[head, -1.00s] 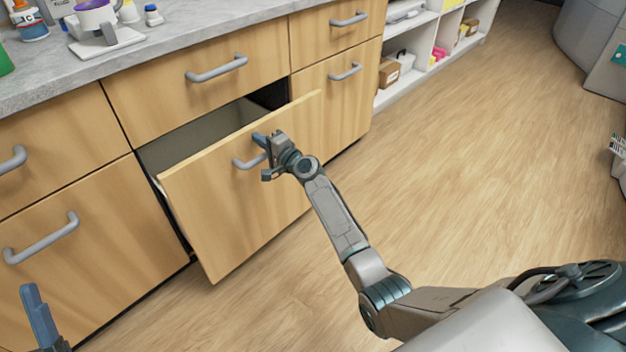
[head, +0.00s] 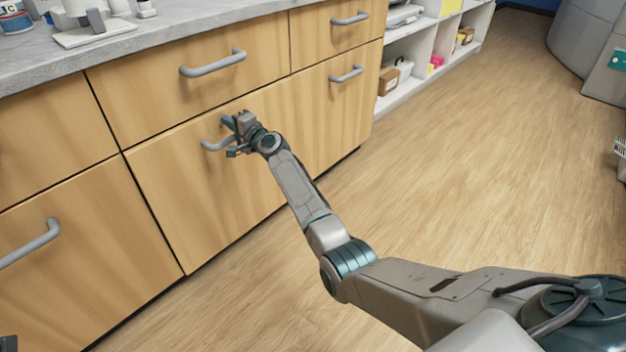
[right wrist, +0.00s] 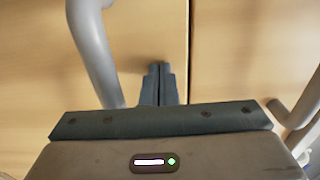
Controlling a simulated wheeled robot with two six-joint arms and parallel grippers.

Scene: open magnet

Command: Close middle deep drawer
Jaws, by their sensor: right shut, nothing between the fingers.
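The middle deep drawer (head: 205,190) has a light wood front with a grey bar handle (head: 216,144). Its front sits flush with the neighbouring cabinet fronts in the head view, with no opening above it. My right gripper (head: 230,124) is at the drawer's upper front, just right of the handle. In the right wrist view its fingers (right wrist: 158,84) are together and empty, pointing at the wood front, with the handle (right wrist: 92,45) to their left. Whether the fingertips touch the wood I cannot tell. A dark bit at the lower left corner of the head view is too small to show my left gripper's fingers.
A shallow drawer (head: 190,85) with its own handle is above. Another deep front (head: 75,255) is at left and one (head: 335,110) at right. The grey countertop (head: 180,22) holds several lab items. Open shelves (head: 425,50) stand farther right. The wood floor (head: 450,170) is clear.

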